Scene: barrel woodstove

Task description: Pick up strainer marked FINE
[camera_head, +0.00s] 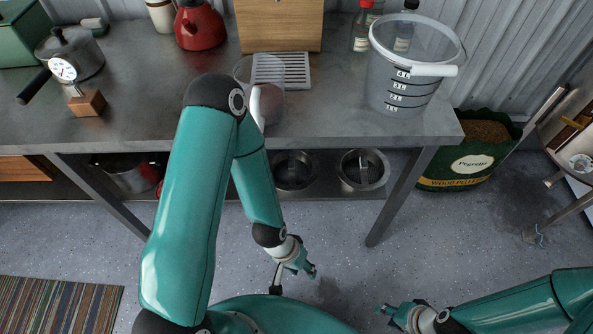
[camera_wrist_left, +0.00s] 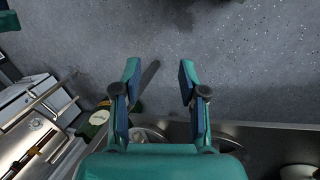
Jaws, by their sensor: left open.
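Two round metal vessels that look like strainers sit on the lower shelf under the table, a left one (camera_head: 293,183) and a right one (camera_head: 374,180). No FINE marking is readable on either. My left gripper (camera_head: 308,267) is in front of the shelf, over the floor, apart from both. In the left wrist view my left gripper (camera_wrist_left: 159,79) is open with nothing between its fingers; the metal rims behind it are partly hidden by the gripper body. My right gripper (camera_head: 386,311) is low at the right, away from the shelf; its jaw opening is unclear.
The metal table (camera_head: 190,110) overhangs the lower shelf, with a leg (camera_head: 402,195) right of the vessels. A clear bucket (camera_head: 395,85) stands on top. A pellet bag (camera_head: 468,165) is on the floor at right. Open floor (camera_head: 350,265) lies before the shelf.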

